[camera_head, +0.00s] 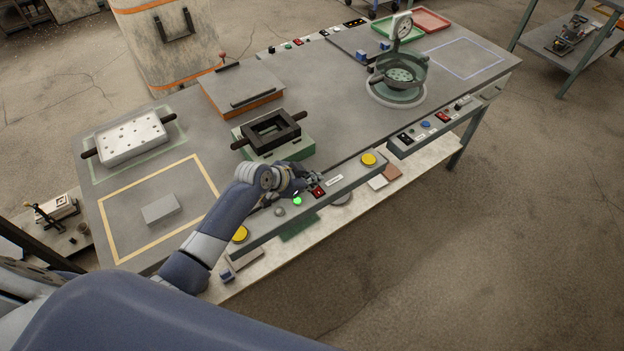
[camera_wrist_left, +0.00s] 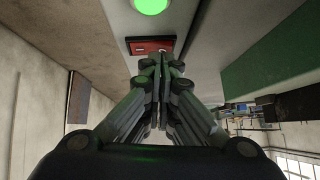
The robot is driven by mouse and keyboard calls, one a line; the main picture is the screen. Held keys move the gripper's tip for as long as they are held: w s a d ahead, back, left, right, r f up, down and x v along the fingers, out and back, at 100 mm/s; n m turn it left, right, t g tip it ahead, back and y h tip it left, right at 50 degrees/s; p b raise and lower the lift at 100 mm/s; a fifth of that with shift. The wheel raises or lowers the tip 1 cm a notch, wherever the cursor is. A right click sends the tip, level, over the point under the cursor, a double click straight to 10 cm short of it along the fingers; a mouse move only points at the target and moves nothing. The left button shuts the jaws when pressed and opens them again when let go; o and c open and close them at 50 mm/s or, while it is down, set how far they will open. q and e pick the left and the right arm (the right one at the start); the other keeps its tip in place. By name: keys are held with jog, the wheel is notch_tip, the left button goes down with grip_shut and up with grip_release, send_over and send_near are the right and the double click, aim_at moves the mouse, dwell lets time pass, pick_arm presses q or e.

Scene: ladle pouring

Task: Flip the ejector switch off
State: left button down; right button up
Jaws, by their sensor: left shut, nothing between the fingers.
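A small red switch (camera_head: 318,191) sits on the grey control panel (camera_head: 262,223) along the table's front edge, with a white label beside it. The switch's red plate also shows in the left wrist view (camera_wrist_left: 148,45). My left gripper (camera_head: 311,182) is right at the red switch, shut and empty. In the left wrist view its closed fingertips (camera_wrist_left: 167,72) reach the plate's lower edge. I cannot tell whether they touch the switch lever, and the lever's position is too small to read. A lit green lamp (camera_head: 297,201) is on the panel beside the switch. My right gripper is not in view.
Yellow buttons (camera_head: 369,159) (camera_head: 240,234) sit toward both panel ends. A black frame on a green base (camera_head: 270,135) stands just behind my left gripper. A second switch panel (camera_head: 437,121) and a round green vessel (camera_head: 401,75) are to the right.

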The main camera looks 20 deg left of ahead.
pick_arm(q)
jog(key=shift+f, duration=0.15)
jog(key=shift+w+a+f+b, duration=0.1)
jog(key=shift+a+f+b, duration=0.1)
jog(key=shift+f+b, duration=0.25)
jog(key=shift+r, duration=0.2)
